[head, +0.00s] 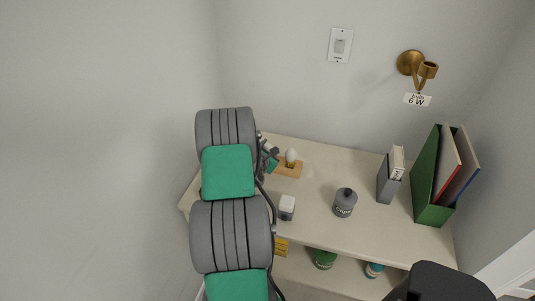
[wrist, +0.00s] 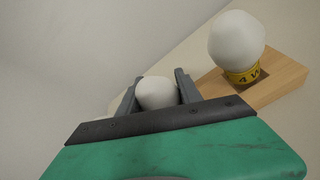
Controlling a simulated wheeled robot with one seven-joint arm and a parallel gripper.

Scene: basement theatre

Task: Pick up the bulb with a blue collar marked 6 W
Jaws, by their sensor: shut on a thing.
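In the wrist view, my gripper (wrist: 157,92) is shut on a white rounded bulb (wrist: 157,93). The held bulb's collar is hidden behind the gripper, so its colour and marking cannot be read. A second white bulb (wrist: 236,42) with a yellow collar (wrist: 243,76) stands upright on a wooden block (wrist: 285,77), right of my gripper. A W shows on that collar. In the head view, this bulb (head: 291,155) stands on the block (head: 290,171), just right of my gripper (head: 270,152). My arm covers much of the area left of it.
A brass wall lamp (head: 410,63) has an empty-looking socket above a "6 W" card (head: 417,100). The shelf top (head: 320,225) holds a white-topped box (head: 287,207), grey canister (head: 344,203), grey holder (head: 388,185) and green file (head: 429,190). Jars (head: 324,259) stand below.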

